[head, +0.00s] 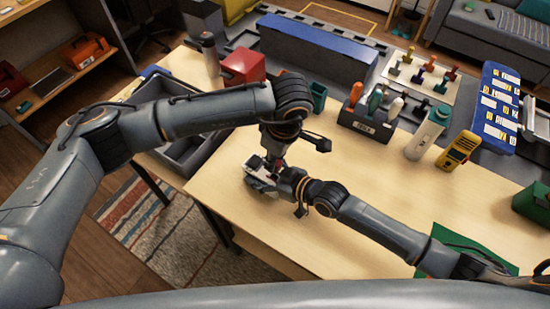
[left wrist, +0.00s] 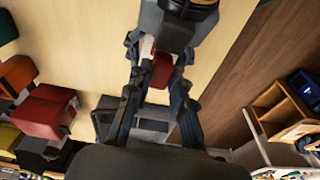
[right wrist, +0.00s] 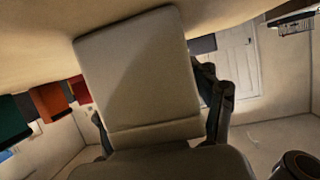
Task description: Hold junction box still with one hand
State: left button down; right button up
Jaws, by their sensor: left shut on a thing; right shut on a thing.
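The pale junction box (head: 256,168) lies on the table near its front left edge, partly hidden by both my grippers. My right gripper (head: 268,182) is shut on it from the right. In the right wrist view the box (right wrist: 145,75) fills the space between the fingers as a large pale block. My left gripper (head: 277,155) points down from above the box. In the left wrist view it is shut on a small red piece (left wrist: 162,70), close to the box and the other gripper. Whether the red piece touches the box is hidden.
A grey crate (head: 190,160) stands to the left. A red box (head: 243,66), long blue box (head: 315,48), tool caddy (head: 362,124), white bottle (head: 425,135) and yellow meter (head: 458,150) stand behind.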

pick_arm(q)
jog(key=shift+r, duration=1.7)
pick_arm(e)
jog(key=o, duration=1.5)
jog(key=shift+d, duration=0.1)
jog(key=v, duration=1.2)
pick_arm(q)
jog(key=shift+f, duration=0.1)
pick_arm(e)
jog(key=shift+s, duration=0.1)
